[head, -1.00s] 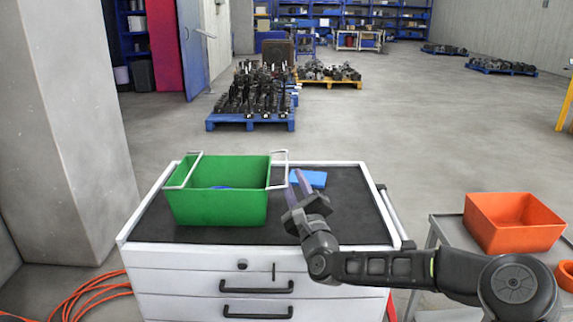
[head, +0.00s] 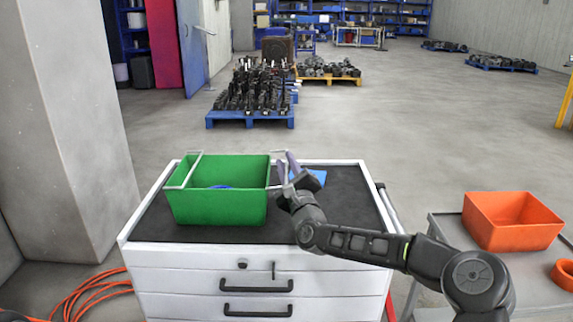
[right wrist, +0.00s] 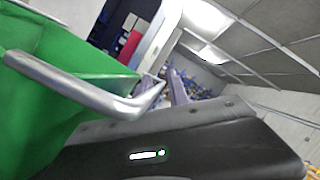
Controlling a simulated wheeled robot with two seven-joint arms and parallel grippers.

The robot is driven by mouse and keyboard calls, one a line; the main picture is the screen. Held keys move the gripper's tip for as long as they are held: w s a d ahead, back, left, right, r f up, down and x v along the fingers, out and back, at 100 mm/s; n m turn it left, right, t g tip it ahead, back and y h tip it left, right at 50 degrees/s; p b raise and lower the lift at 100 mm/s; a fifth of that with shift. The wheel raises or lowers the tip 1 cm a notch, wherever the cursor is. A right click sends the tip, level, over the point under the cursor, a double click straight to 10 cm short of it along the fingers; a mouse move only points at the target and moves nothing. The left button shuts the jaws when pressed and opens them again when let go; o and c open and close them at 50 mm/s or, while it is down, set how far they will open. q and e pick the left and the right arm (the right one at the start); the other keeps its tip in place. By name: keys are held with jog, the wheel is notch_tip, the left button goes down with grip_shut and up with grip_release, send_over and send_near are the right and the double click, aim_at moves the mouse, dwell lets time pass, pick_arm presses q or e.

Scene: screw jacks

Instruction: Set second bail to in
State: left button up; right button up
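The green bin (head: 218,207) stands on the cabinet top, with a blue item (head: 222,187) inside. A light metal bail (head: 183,170) shows along its left rim. The second bail (head: 275,187) is at the right rim and mostly hidden behind my right gripper. It shows large in the right wrist view (right wrist: 85,82), beside the green wall. My right gripper (head: 286,163) is at the outer right side of this bail, very close to it; I cannot tell whether they touch. Its purple fingers look near each other, but their gap is unclear. My left gripper is not in view.
The dark mat on the white cabinet (head: 340,215) is clear to the right of the bin, apart from a blue object (head: 318,177) behind my gripper. An orange bin (head: 512,235) stands on a grey cart at the right. A concrete pillar (head: 75,120) rises at the left.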

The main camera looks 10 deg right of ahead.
grip_shut()
